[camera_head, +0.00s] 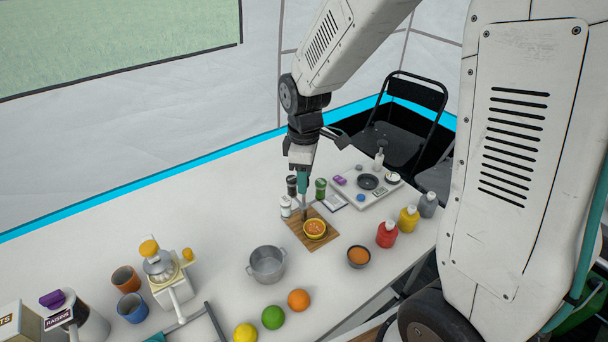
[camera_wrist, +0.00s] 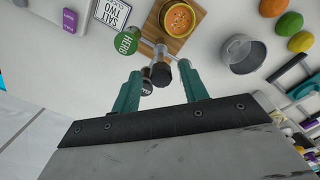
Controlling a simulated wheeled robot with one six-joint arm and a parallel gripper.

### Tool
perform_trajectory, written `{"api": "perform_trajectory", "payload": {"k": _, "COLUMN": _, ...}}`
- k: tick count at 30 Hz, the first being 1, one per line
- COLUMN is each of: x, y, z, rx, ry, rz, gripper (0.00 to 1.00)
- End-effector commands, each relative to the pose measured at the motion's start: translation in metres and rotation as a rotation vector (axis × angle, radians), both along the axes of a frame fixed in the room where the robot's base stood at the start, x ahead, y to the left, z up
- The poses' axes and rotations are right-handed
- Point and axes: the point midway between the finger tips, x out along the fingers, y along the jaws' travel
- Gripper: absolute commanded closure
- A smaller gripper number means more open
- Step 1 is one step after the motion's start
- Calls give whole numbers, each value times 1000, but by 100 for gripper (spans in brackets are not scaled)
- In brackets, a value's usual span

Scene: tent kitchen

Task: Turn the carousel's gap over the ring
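The carousel (camera_head: 320,191) stands at the back edge of the wooden board, with a green-capped shaker, a dark shaker and pale ones around its middle. In the wrist view its green cap (camera_wrist: 128,42) and a black top (camera_wrist: 158,74) show, with short grey arms between. My gripper (camera_head: 304,198) points down at the carousel's middle. In the wrist view its teal fingers (camera_wrist: 158,70) are apart, with the black top seen between them; contact cannot be told. An orange-filled bowl (camera_head: 315,228) with a yellow rim sits on the board. I cannot make out a separate ring or clearly identify the gap.
A grey pot (camera_head: 267,265) stands left of the board (camera_head: 330,241). A small dark bowl (camera_head: 359,257) and several bottles (camera_head: 409,219) are to the right. Fruit (camera_head: 273,317) lies in front. A card (camera_wrist: 113,14) shows "SALT TWO". A scale-like tray (camera_head: 378,199) stands behind right.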

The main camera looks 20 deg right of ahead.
Motion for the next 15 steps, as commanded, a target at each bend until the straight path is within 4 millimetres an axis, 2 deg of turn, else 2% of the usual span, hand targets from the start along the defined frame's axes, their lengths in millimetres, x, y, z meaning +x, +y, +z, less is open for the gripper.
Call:
{"api": "perform_trajectory", "payload": {"k": 9, "x": 0, "y": 1, "z": 2, "rx": 1, "ry": -1, "rz": 0, "gripper": 55}}
{"api": "perform_trajectory", "payload": {"k": 15, "x": 1, "y": 0, "z": 29, "rx": 1, "ry": -6, "rz": -1, "gripper": 55}}
